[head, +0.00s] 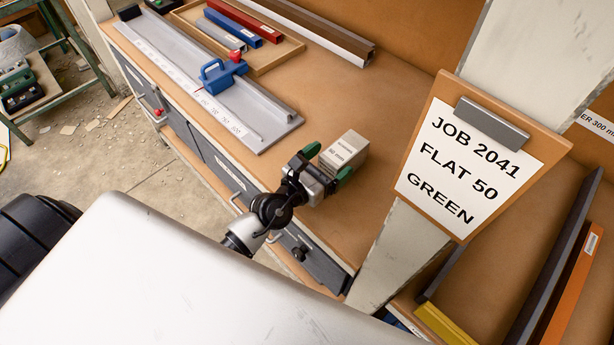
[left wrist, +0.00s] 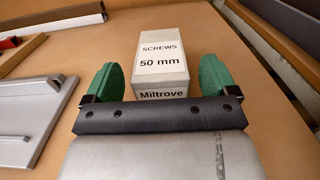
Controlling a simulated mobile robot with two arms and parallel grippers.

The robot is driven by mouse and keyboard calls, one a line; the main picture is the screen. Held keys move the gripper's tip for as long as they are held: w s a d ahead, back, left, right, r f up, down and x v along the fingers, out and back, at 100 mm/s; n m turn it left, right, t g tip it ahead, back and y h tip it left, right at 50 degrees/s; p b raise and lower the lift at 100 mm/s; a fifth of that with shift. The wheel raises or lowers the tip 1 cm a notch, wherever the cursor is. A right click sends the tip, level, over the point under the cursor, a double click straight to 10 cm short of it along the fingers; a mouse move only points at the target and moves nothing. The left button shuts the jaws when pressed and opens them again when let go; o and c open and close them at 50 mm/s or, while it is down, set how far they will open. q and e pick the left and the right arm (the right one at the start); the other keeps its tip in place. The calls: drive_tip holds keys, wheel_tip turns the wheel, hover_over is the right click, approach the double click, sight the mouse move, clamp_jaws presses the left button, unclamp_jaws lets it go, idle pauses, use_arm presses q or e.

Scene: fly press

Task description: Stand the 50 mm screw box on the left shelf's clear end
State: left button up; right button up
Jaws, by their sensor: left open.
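The screw box (head: 345,150) is a pale block on the brown wooden surface, near its right end. In the left wrist view the box (left wrist: 162,62) reads "SCREWS 50 mm" on top and "Miltrove" on its near end. My left gripper (head: 327,164) is open, its green fingers (left wrist: 158,82) one on each side of the box's near end. A gap shows between each finger and the box. I cannot tell which surface is the left shelf. My right gripper is not in view.
A grey measuring rail with a blue block (head: 222,76) and a tray of coloured bars (head: 272,62) lie left of the box. A clipboard (head: 408,185) reading "JOB 2041 FLAT 50 GREEN" hangs on the upright at right. Bare surface (head: 345,95) lies behind the box.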

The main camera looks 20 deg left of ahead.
use_arm(q)
drive_tip(key=b+v, duration=0.2)
drive_tip(key=v, duration=0.6)
drive_tip(key=shift+s+a, duration=0.1)
drive_tip(key=shift+s, duration=0.1)
drive_tip(key=shift+s+a, duration=0.15)
drive_tip(key=shift+s, duration=0.3)
drive_tip(key=shift+r, duration=0.1)
